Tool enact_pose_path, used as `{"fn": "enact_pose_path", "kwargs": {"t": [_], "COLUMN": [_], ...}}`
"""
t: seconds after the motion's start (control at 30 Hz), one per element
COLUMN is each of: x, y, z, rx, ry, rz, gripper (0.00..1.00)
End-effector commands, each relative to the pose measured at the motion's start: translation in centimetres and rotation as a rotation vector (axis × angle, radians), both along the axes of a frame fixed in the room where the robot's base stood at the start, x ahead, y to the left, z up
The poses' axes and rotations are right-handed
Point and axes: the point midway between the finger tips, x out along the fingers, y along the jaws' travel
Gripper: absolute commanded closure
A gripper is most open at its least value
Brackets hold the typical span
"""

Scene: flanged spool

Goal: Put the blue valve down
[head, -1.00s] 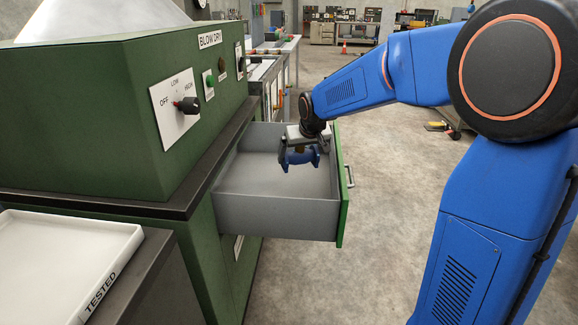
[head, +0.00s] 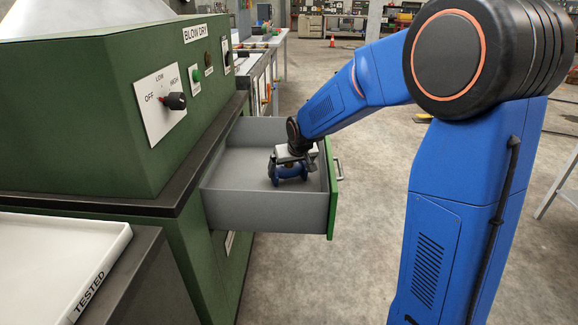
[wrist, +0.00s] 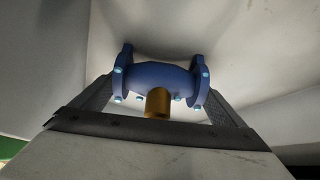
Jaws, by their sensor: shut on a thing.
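The blue valve (head: 291,172) has round flanges at both ends and is down inside the open grey drawer (head: 255,212). In the wrist view the valve (wrist: 160,76) lies across the picture, with a brass stem (wrist: 158,102) pointing toward the camera. My gripper (head: 290,165) is over the valve inside the drawer. In the wrist view my gripper (wrist: 160,98) has a finger at each flanged end and is shut on the valve. The valve is at or close to the drawer floor; I cannot tell whether it touches.
The drawer's green front (head: 332,185) with its handle is close on the right of my gripper. The green blow dry machine (head: 90,110) stands at the left. A white tray marked TESTED (head: 50,262) sits at the lower left. The drawer's left part is empty.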

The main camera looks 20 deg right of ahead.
Motion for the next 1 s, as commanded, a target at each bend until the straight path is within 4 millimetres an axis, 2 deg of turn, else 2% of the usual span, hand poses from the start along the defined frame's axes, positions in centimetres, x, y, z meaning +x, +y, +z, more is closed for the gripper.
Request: {"fn": "enact_pose_path", "kwargs": {"t": [0.23,0.27,0.53,0.67,1.0], "x": [0.1,0.0,0.0,-0.3,-3.3], "y": [0.0,0.0,0.0,0.0,-0.3], "z": [0.0,-0.2,-0.1,0.6,5.4], "rx": [0.000,0.000,0.000,0.000,0.001], "ry": [-0.003,0.000,0.000,0.000,-0.004], "rz": [0.000,0.000,0.000,0.000,-0.001], "gripper": [0.67,0.02,0.00,0.00,0.00]}}
